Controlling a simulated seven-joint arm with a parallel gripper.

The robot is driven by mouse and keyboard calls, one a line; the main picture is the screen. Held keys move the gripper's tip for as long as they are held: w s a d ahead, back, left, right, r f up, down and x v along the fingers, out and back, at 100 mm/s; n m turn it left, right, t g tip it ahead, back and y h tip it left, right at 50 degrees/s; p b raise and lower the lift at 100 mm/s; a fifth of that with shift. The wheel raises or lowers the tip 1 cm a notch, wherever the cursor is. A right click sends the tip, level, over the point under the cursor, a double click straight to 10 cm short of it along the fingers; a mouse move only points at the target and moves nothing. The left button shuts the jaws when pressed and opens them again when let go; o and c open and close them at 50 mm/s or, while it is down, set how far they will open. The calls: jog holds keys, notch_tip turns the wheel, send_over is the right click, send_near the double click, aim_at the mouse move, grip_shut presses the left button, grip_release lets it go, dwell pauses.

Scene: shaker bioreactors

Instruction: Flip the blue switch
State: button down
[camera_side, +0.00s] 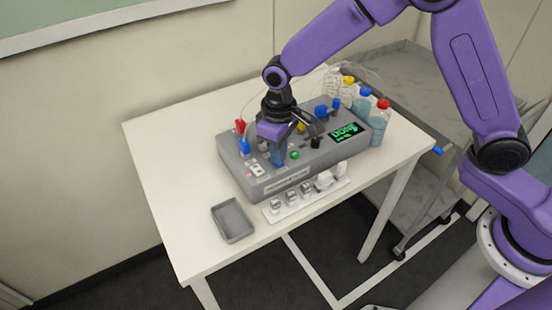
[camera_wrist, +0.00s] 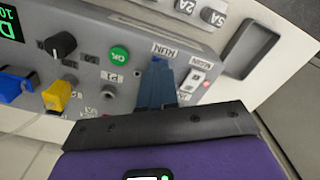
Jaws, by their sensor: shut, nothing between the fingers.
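My gripper (camera_side: 278,163) is shut and empty, pointing down over the front left part of the grey control box (camera_side: 228,157). In the wrist view its blue fingers (camera_wrist: 158,64) are together, with their tips close to a label that seems to read RUN. No separate blue switch shows clearly there; the fingers cover that part of the panel, and I cannot tell whether they touch anything. A white rocker switch with a red mark (camera_wrist: 197,80) is just right of the fingers, and also shows in the side view (camera_side: 256,169). A green button (camera_wrist: 119,54) is to their left.
A blue valve handle (camera_wrist: 10,88), a yellow one (camera_wrist: 57,97) and a black knob (camera_wrist: 61,44) are left on the panel. Capped bottles (camera_side: 380,124) stand behind right.

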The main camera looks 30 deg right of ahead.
jog(key=shift+f, duration=0.4)
jog(key=shift+r, duration=3.5)
jog(key=shift+s+d+r, duration=0.15)
jog(key=shift+s, duration=0.1)
jog(key=s+d+r+n, duration=0.2)
jog(key=s+d+n, duration=0.1)
jog(key=s+d, duration=0.6)
jog(key=s+d+r+n, duration=0.1)
jog(key=s+d+n, duration=0.2)
jog(key=s+d, duration=0.7)
jog(key=s, duration=0.8)
jog(key=shift+d+r+n, duration=0.2)
jog(key=shift+r+n, duration=0.1)
jog(key=shift+r, duration=0.05)
